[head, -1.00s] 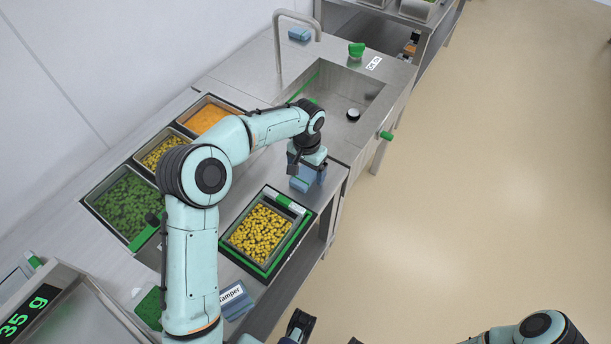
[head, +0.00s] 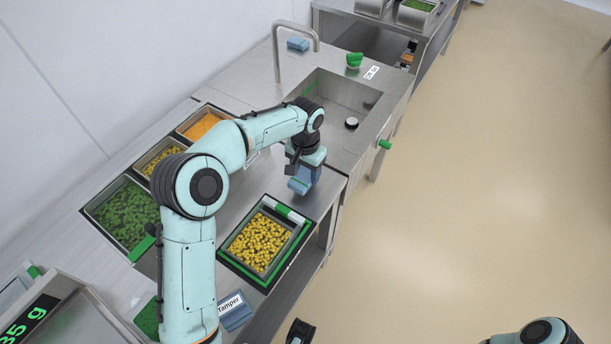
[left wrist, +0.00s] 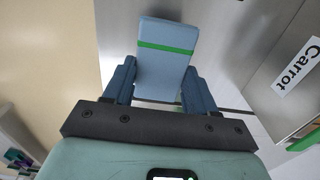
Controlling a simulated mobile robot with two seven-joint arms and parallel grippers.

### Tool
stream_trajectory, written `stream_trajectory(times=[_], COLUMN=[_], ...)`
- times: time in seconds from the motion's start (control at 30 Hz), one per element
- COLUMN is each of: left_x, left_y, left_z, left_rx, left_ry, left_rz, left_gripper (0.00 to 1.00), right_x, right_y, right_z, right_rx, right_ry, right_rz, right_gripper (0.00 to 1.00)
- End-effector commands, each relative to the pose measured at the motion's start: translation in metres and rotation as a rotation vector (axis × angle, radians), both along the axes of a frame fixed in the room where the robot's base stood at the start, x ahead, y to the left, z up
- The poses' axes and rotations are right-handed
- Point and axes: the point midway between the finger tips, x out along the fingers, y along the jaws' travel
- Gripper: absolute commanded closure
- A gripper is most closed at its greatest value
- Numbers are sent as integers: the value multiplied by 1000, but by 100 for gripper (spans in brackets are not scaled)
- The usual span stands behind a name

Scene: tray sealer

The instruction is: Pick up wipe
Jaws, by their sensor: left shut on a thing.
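The wipe (left wrist: 166,55) is a light blue block with a green band, held between the two fingers of my left gripper (left wrist: 160,88) in the left wrist view. In the head view my left gripper (head: 303,172) points down over the counter beside the sink, with the wipe (head: 299,186) under it. The gripper's fingers touch the wipe's sides. Whether the wipe is clear of the counter is hard to tell. A dark part at the bottom edge of the head view may belong to my right gripper (head: 300,331); its jaws are cut off.
A tray of yellow pieces (head: 228,250) sits in a green frame just in front of the wipe. Food bins (head: 92,213) line the wall side. The sink (head: 330,85), with its tap (head: 276,50), lies behind. A tamper (head: 236,311) and scale (head: 72,285) are nearer.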

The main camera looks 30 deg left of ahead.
Motion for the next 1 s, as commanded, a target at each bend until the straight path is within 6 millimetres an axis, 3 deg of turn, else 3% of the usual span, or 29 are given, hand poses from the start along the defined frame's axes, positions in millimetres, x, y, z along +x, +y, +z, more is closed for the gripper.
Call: stream_trajectory(times=[0.4, 0.6, 0.8, 1.0], left_x=[1, 1, 1, 0], left_y=[-1, -1, -1, 0], left_z=[96, 133, 156, 165], left_rx=[0, -1, 0, 0], left_ry=[-6, -4, -2, -1], left_rz=[0, 0, 0, 0], left_gripper=[73, 73, 73, 73], right_x=[-4, -4, -3, -2], right_y=[0, 0, 0, 0], right_z=[14, 22, 28, 30], right_rx=[3, 4, 4, 3], right_ry=[20, 24, 23, 22], right_rz=[4, 5, 5, 6], right_gripper=[11, 11, 11, 11])
